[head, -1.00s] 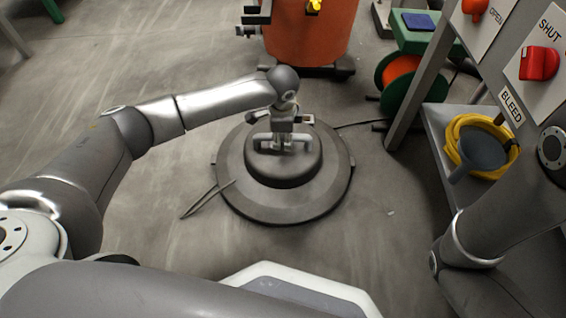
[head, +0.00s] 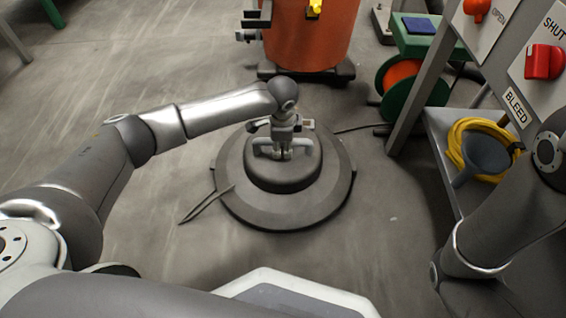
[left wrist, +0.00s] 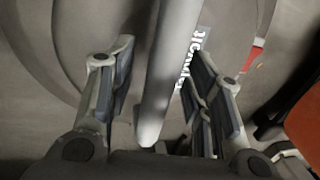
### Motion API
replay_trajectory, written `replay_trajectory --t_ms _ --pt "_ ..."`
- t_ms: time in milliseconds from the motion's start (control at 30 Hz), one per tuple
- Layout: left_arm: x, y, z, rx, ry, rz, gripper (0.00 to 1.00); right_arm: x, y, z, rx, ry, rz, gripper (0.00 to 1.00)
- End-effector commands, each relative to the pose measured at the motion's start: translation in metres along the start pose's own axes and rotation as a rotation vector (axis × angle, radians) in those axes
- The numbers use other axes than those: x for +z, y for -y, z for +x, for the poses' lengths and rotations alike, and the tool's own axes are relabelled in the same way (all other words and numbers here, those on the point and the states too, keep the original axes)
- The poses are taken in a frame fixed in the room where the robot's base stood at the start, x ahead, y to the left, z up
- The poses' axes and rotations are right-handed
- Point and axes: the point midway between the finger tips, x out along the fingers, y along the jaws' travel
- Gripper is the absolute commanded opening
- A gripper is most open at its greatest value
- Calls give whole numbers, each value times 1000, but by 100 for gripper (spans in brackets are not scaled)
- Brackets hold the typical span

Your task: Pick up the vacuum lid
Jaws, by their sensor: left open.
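The vacuum lid (head: 325,195) is a round dark grey disc with a raised dome, lying flat on the floor in the middle of the head view. A light grey handle (head: 302,147) spans its top. My left gripper (head: 283,154) is over the dome at the handle, pointing down. In the left wrist view, the handle bar (left wrist: 167,75) runs between the two open fingers (left wrist: 160,95), with a gap on each side. The lid's rim (left wrist: 62,50) shows behind. My right gripper is out of frame; only my right arm shows at the right.
An orange drum (head: 312,40) on a dark wheeled base stands behind the lid. A green and orange reel (head: 410,85) is at back right. A shelf with a yellow hose (head: 457,150) and blue-grey funnel (head: 484,158) stands at right.

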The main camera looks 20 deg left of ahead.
Motion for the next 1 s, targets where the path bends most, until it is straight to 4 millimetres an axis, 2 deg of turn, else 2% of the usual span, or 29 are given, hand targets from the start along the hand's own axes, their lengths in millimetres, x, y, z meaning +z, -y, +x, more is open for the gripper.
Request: replay_trajectory --t_ms 733,1000 --pt "0 -1 3 0 0 0 46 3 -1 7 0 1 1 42" --pt "0 -1 3 0 0 0 11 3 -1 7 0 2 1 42"
